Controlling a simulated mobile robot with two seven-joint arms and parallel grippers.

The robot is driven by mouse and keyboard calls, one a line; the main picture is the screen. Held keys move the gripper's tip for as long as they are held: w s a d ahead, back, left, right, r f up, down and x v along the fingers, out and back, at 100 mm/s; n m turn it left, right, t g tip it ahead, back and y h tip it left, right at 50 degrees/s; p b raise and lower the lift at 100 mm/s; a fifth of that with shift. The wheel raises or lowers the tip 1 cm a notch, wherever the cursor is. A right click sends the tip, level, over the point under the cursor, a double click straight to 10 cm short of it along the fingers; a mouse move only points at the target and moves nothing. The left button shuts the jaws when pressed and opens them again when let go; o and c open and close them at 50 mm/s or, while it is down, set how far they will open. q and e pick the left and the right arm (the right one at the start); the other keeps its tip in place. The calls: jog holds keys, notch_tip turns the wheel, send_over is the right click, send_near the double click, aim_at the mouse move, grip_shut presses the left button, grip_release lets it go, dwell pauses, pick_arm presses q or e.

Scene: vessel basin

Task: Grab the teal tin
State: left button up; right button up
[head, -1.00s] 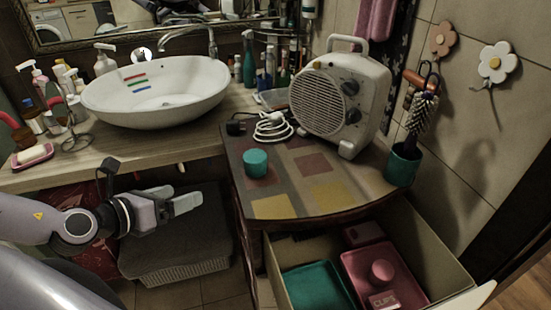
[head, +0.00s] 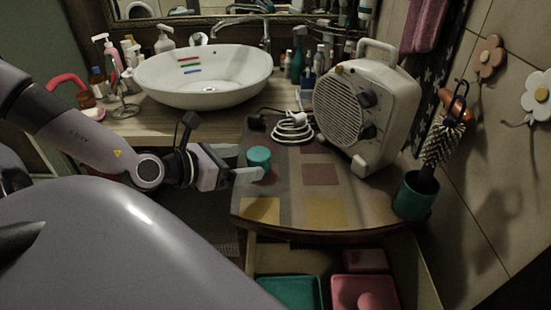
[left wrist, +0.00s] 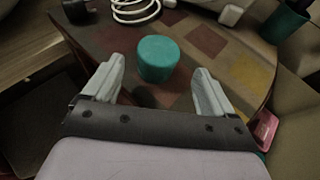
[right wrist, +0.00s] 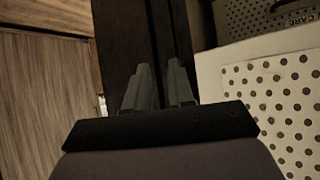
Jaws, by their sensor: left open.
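The teal tin (head: 259,163) is a short round tin standing upright on the patterned cabinet top (head: 290,190), near its left edge. My left gripper (head: 248,175) is beside it, on its left in the head view. In the left wrist view the tin (left wrist: 158,58) lies just ahead of the gap between the open fingers (left wrist: 158,88). The fingers do not touch it. My right gripper is not seen in the head view. In the right wrist view its fingers (right wrist: 160,85) are close together with a narrow dark gap and nothing seen between them.
A coiled white cable (head: 292,130) and a cream heater (head: 368,110) stand behind the tin. A teal cup with a brush (head: 415,197) is at the right edge. An open drawer below holds a teal tray (head: 290,290) and a pink one. The basin (head: 205,80) is behind left.

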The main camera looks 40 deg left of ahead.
aim_at(265, 156)
pick_arm(q)
jog(key=shift+w+d+f, duration=0.1)
jog(key=shift+w+d, duration=0.05)
jog(key=shift+w, duration=0.15)
jog(key=shift+w+f, duration=0.25)
jog(key=shift+w, duration=0.35)
jog(key=shift+x, duration=1.55)
jog(key=shift+w+f+b, duration=0.2)
jog(key=shift+w+b, duration=0.25)
jog(key=shift+b, duration=0.45)
jog(key=shift+w+d+b, duration=0.1)
jog(key=shift+w+b, duration=0.5)
jog(key=shift+b, duration=0.3)
jog(key=c, duration=1.1)
jog(key=shift+o, duration=0.2)
jog(key=shift+r, duration=0.15)
